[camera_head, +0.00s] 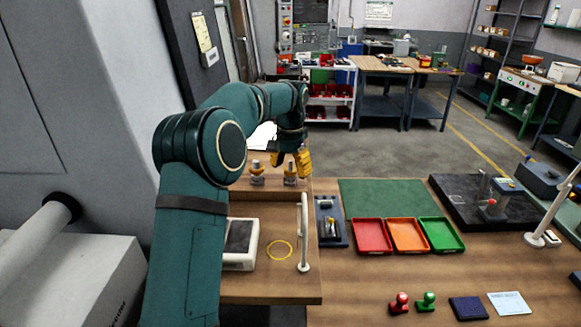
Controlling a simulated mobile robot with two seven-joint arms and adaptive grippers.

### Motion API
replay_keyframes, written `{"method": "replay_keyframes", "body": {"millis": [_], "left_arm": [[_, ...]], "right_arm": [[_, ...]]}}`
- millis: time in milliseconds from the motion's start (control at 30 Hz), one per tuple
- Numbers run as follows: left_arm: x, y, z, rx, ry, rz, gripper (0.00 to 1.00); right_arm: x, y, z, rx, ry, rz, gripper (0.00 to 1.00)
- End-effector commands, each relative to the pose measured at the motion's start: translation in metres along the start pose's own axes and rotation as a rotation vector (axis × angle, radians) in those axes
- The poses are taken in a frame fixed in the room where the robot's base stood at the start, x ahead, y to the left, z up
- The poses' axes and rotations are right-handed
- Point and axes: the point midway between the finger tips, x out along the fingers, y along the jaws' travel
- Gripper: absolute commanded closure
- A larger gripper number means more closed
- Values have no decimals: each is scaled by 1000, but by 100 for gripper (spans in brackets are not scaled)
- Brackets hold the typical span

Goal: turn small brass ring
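My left gripper (291,161) is at the far end of the wooden bench on the left, with its yellow fingers pointing down. The fingers look spread, with a gap between them. Just below them stands a small brass-coloured piece (290,174); I cannot tell whether they touch it. A similar brass-coloured piece (257,175) stands to its left. Both are too small to tell which is a ring. My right gripper is not in view.
A white device with a dark top (240,237) and an upright white rail (304,232) are on the left bench. To the right are a dark holder (331,228), red (371,249), orange (407,248) and green (442,248) trays, and two stamps.

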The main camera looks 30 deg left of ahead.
Motion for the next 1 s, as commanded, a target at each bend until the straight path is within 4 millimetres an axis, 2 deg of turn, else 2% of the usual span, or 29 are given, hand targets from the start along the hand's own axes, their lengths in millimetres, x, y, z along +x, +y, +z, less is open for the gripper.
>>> {"method": "replay_keyframes", "body": {"millis": [133, 233, 700, 1000], "left_arm": [[-2, 0, 0, 0, 0, 0, 32], [-11, 0, -1, 0, 2, -1, 32], [-99, 0, -1, 0, 3, -1, 32], [-119, 0, 0, 0, 0, 0, 32]], "right_arm": [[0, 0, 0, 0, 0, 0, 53], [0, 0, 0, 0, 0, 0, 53], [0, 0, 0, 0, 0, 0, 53], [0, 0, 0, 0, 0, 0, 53]]}}
